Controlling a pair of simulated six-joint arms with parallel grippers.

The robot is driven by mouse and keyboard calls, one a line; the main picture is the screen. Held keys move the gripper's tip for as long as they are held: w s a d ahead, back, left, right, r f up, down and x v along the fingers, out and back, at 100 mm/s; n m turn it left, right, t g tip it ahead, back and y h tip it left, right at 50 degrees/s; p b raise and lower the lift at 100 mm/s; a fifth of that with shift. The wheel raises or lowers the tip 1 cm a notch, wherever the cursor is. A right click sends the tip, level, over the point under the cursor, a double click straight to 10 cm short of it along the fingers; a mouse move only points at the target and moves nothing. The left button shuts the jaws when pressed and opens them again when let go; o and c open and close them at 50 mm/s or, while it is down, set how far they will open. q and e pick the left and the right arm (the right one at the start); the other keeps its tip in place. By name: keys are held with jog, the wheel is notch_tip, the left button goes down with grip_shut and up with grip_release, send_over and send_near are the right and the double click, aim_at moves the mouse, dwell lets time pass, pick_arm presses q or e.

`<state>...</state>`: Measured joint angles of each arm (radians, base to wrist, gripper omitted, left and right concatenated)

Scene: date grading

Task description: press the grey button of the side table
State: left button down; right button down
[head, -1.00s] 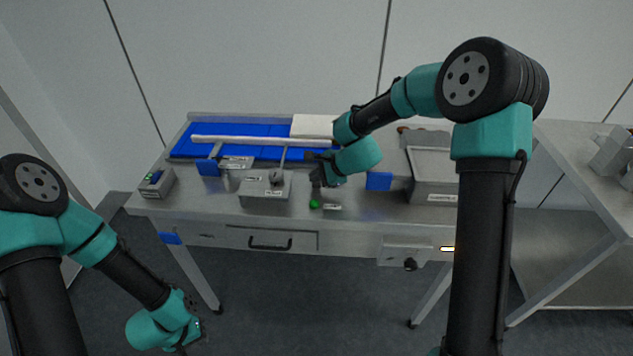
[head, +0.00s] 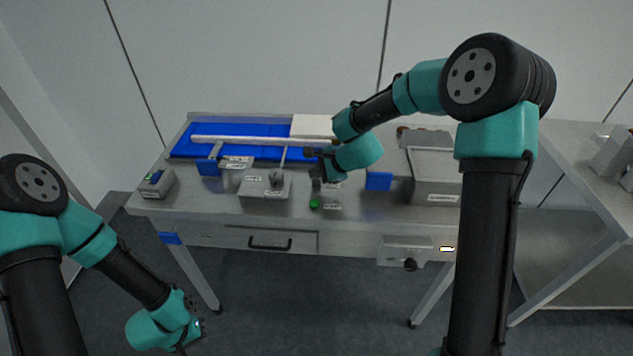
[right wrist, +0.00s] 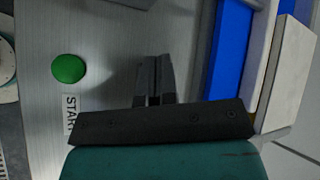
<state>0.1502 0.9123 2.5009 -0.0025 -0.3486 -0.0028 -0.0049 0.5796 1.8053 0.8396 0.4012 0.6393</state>
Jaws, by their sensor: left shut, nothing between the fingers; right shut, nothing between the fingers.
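A side table (head: 565,150) of bare metal stands at the right, partly hidden behind my right arm. I cannot make out a grey button on it. On the main table a green button (head: 314,204) sits near the front edge; in the right wrist view the green button (right wrist: 69,69) lies beside a label reading START. My right gripper (head: 316,178) is shut and empty just behind the green button, above the metal top; its fingers (right wrist: 154,68) show in the right wrist view. My left gripper (head: 198,338) is low in front of the main table, shut and empty.
The main table (head: 350,215) carries a blue mat (head: 235,128), a labelled grey box with a knob (head: 262,192), a small control box (head: 155,183) at the left and a grey bin (head: 432,170) at the right. A grey block (head: 610,155) stands on the side table.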

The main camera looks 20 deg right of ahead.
aim_at(317, 183)
jog(key=shift+r, duration=0.15)
jog(key=shift+r, duration=2.45)
